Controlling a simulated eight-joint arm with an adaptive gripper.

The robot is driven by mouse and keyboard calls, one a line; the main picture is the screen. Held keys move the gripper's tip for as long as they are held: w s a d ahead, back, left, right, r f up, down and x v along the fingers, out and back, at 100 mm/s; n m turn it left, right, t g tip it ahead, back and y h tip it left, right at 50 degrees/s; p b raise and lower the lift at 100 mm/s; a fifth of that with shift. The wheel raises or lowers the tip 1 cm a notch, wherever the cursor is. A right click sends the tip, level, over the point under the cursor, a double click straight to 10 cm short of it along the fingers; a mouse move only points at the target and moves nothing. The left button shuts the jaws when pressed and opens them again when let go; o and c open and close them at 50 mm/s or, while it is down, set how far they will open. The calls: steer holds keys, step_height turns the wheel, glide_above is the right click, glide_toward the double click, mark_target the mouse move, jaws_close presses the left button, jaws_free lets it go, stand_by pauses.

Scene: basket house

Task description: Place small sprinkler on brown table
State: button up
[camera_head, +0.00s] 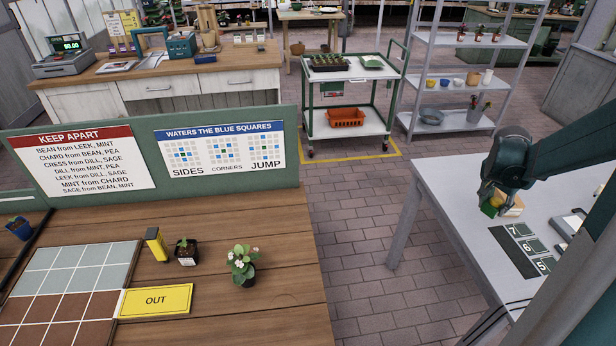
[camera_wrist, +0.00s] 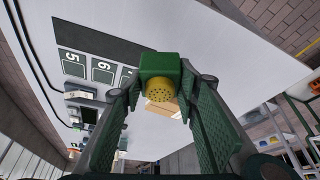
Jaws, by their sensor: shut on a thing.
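The small sprinkler (camera_wrist: 160,64) has a green block body and a round yellow face with small holes. My gripper (camera_wrist: 158,88) is shut on it, with a finger on each side. In the head view my gripper (camera_head: 494,197) is low over the pale grey table at the right, and the sprinkler (camera_head: 488,210) shows as a small green and yellow patch under it. I cannot tell if it touches the tabletop. The brown table (camera_head: 285,285) is the plank-topped wooden one at the lower left, across a gap from my gripper.
The brown table holds a tiled grid (camera_head: 70,285), a yellow OUT sign (camera_head: 156,301), a yellow-black item (camera_head: 156,244), a seedling pot (camera_head: 186,252) and a flowering plant (camera_head: 243,264). Its right front is bare. The grey table (camera_head: 450,205) holds a dark numbered strip (camera_head: 522,252) and a tan block (camera_wrist: 160,108).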

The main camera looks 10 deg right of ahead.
steer(key=w+a+n+t+y+p, duration=0.15)
steer(key=w+a+n, duration=0.35)
steer(key=a, duration=0.9)
steer(key=w+a+n+t+y, duration=0.15)
steer(key=w+a+n, duration=0.4)
steer(key=a, duration=0.85)
steer(key=w+a+n+y+p, duration=0.15)
steer(key=w+a+n, duration=0.35)
steer(key=a, duration=1)
steer(key=s+a+n+g+y+p, duration=0.1)
steer(key=s+a+n, duration=0.3)
steer(key=a, duration=1.1)
steer(key=s+a+n+g+y, duration=0.1)
steer(key=s+a+n, duration=0.3)
steer(key=a, duration=1.1)
steer(key=s+a+n+g+y+p, duration=0.1)
steer(key=s+a+n, duration=0.3)
steer(key=a+n, duration=0.4)
steer(key=a+g+y, duration=0.1)
steer(key=a, duration=0.6)
steer(key=shift+s+r+g+p, duration=0.3)
steer(key=shift+s, duration=0.1)
steer(key=shift+f, duration=0.1)
steer(key=shift+f+b, duration=0.55)
steer(key=shift+f, duration=2.5)
steer(key=shift+f, duration=0.1)
steer(key=shift+f+b, duration=0.4)
steer(key=shift+f, duration=1.35)
